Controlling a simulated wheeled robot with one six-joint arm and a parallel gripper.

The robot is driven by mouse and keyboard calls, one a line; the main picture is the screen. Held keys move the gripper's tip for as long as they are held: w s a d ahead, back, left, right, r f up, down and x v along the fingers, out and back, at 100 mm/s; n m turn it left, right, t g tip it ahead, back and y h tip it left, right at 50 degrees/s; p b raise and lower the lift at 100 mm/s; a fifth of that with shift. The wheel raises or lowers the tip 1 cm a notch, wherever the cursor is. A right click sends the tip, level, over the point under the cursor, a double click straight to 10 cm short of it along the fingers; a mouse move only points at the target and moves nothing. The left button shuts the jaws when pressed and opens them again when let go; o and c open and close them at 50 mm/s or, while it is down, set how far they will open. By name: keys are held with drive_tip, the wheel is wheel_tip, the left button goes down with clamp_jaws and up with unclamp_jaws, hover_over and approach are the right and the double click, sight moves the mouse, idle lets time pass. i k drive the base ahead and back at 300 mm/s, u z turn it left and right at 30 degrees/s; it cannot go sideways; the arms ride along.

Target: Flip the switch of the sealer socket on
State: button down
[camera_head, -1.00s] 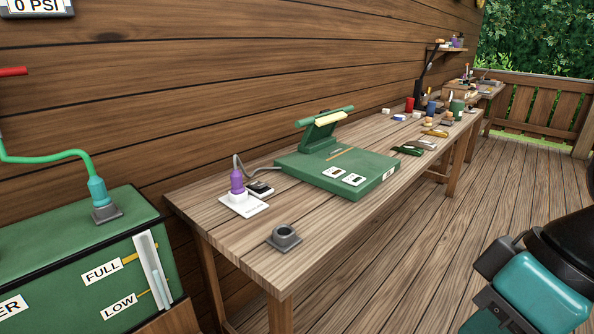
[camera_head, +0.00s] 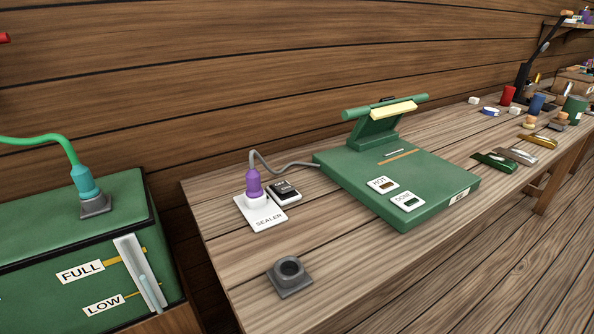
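The sealer socket (camera_head: 266,218) is a white plate marked "SEALER" near the left end of the wooden table. A purple plug (camera_head: 254,184) stands upright in it, and a grey cord runs from the plug to the green sealer (camera_head: 425,185). A small black switch (camera_head: 284,191) on a white base sits just right of the plug; its position is too small to tell. The sealer's arm is raised, with a pale yellow bar, and its front has windows marked "HOT" and "DONE". My gripper is not in view.
A grey ring-shaped holder (camera_head: 290,275) sits at the table's near left corner. A green box (camera_head: 75,255) with a teal plug (camera_head: 86,188) and "FULL" and "LOW" labels stands at left. Cups, including a red one (camera_head: 508,95), and tools crowd the table's far right.

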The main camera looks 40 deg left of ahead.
sight(282, 187)
drive_tip(key=u, duration=0.4)
drive_tip(key=i, duration=0.6)
drive_tip(key=u, duration=0.95)
drive_tip(key=i, duration=0.25)
drive_tip(key=u, duration=0.25)
